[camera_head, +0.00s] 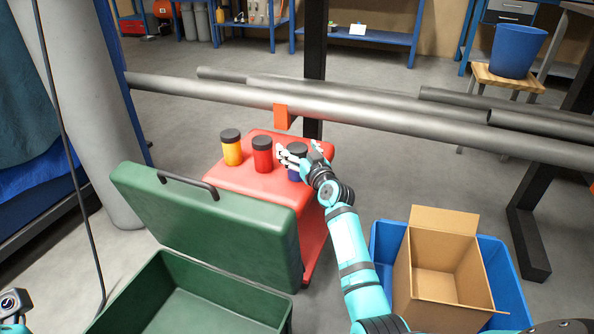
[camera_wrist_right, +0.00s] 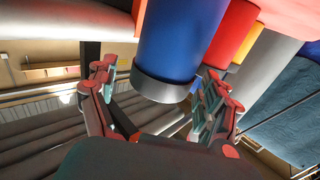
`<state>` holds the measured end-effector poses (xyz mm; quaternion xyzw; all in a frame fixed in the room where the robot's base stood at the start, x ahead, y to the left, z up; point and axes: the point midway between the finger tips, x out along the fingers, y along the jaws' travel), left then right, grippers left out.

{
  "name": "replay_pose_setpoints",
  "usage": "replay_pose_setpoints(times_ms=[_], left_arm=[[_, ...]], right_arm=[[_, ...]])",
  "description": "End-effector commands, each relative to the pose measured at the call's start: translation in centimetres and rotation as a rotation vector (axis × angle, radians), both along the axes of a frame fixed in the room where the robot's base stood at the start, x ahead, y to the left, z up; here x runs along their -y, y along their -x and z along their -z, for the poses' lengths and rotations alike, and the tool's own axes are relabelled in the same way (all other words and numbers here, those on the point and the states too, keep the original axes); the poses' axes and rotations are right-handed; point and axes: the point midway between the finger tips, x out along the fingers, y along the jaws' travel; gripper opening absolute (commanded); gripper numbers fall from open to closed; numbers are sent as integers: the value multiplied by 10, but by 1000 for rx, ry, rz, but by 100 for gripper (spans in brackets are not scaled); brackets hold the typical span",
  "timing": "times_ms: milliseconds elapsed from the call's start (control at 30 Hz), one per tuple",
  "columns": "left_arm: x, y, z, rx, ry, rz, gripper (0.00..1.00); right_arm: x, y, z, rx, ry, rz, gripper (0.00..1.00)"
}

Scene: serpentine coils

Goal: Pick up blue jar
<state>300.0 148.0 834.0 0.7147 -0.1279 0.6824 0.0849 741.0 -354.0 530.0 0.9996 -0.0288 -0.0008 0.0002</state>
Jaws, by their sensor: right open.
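The blue jar (camera_head: 296,175) has a dark lid and stands upright at the right end of a row of jars on the red cart top (camera_head: 240,180). In the head view my right gripper (camera_head: 299,151) is at the jar's lid and partly hides the jar. In the right wrist view the blue jar (camera_wrist_right: 180,40) appears lid down, between the spread fingers of my right gripper (camera_wrist_right: 160,82). Gaps show beside the lid, and the fingers do not appear closed on it. My left gripper's jaws are not visible.
A red jar (camera_head: 262,156) and a yellow jar (camera_head: 231,149) stand left of the blue one. An open green case (camera_head: 215,225) is in front of the cart. A cardboard box (camera_head: 440,265) sits in a blue bin (camera_head: 507,275) at right. Grey pipes (camera_head: 370,115) run behind.

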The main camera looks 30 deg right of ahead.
Motion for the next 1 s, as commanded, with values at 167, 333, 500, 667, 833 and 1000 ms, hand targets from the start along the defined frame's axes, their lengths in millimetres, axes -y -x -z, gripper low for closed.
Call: replay_pose_setpoints(times_ms=[167, 333, 500, 667, 833, 1000], left_arm=[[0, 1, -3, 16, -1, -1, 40], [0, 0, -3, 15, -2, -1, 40], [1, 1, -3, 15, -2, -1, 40], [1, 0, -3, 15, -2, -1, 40], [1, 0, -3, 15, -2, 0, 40], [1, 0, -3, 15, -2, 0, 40]], right_arm=[[0, -9, -1, 1, -1, -1, 83], [0, -9, -1, 0, 0, -1, 81], [0, -9, -1, 0, 0, -1, 59], [0, -9, -1, 0, 0, -1, 38], [0, -9, -1, 0, 0, 0, 16], [1, -9, -3, 4, 0, 0, 0]])
